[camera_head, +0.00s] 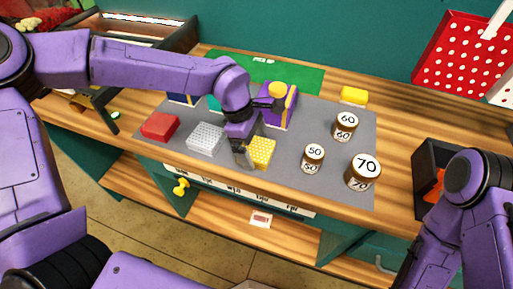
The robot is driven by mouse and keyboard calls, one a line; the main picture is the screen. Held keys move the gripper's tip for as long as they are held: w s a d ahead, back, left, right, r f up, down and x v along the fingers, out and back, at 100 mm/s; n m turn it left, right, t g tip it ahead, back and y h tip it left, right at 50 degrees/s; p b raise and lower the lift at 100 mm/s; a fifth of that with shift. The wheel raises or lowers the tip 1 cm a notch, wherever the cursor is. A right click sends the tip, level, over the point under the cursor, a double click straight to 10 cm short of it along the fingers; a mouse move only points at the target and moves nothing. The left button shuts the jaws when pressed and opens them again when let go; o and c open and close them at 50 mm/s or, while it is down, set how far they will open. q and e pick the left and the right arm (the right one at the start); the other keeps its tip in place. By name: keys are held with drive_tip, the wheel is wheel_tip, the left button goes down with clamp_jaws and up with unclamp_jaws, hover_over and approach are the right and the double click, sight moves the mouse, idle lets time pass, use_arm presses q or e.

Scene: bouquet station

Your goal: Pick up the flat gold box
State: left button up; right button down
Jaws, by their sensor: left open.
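The flat gold box (262,150), yellow with a dotted top, lies on the grey mat near its front edge. My left gripper (244,157) points down at the left side of this box. Its jaws are open, and part of it covers the box's left end. I cannot tell whether a finger touches the box. My right arm shows at the lower right, but its gripper is out of view.
On the grey mat (225,164), a silver box (206,138) and a red box (160,126) lie to the left. A purple box (283,111) with a gold top stands behind. Jars marked 50 (313,157), 60 (345,126) and 70 (362,171) stand right.

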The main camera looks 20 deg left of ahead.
use_arm(q)
drive_tip(key=shift+s+d+f, duration=0.1)
drive_tip(key=shift+f, duration=0.05)
drive_tip(key=c, duration=0.9)
drive_tip(key=shift+o, duration=0.2)
